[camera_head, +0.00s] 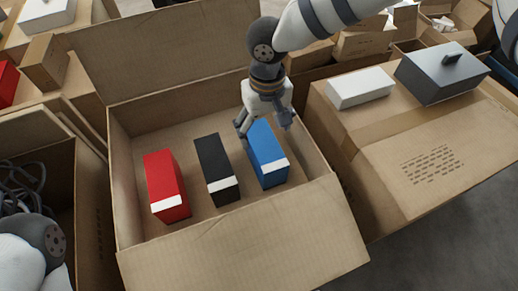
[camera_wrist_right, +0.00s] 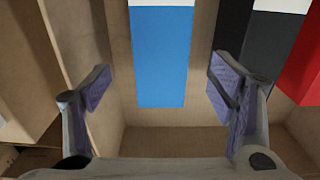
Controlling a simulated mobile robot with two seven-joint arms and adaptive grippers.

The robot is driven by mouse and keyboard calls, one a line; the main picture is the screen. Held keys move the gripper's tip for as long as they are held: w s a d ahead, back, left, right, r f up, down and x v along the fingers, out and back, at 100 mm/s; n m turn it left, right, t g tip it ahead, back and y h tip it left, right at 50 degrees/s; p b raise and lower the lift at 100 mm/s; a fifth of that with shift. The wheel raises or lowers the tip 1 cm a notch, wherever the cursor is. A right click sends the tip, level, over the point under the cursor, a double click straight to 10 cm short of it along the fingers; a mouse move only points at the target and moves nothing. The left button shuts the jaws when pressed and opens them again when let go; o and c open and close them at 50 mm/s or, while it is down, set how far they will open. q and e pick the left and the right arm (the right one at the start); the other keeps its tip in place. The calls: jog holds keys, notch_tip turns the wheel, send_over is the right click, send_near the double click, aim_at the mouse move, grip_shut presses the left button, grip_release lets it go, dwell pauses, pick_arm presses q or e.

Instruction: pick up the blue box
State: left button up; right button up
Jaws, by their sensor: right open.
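The blue box (camera_head: 270,165) with a white end stands in the open carton (camera_head: 240,235), rightmost of three boxes. In the right wrist view the blue box (camera_wrist_right: 160,60) lies between the spread fingers, with a gap on each side. My right gripper (camera_head: 264,128) is open and empty, above the far end of the blue box. It also shows in the right wrist view (camera_wrist_right: 165,90). At the lower left of the head view, part of an arm of mine shows, but the left gripper's fingers are not visible.
A black box (camera_head: 214,165) and a red box (camera_head: 165,180) stand left of the blue box in the same carton. A closed carton (camera_head: 400,150) on the right bears a white box (camera_head: 360,88) and a grey box (camera_head: 440,75). A carton with dark cables (camera_head: 25,185) is at left.

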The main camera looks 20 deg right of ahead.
aim_at(264, 152)
notch_tip(264, 152, down, 10)
jog(key=b, duration=0.2)
jog(key=shift+r+b, duration=0.2)
jog(key=shift+b, duration=0.2)
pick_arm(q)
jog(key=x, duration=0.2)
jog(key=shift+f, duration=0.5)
pick_arm(e)
jog(key=shift+r, duration=0.15)
jog(key=c, duration=1.7)
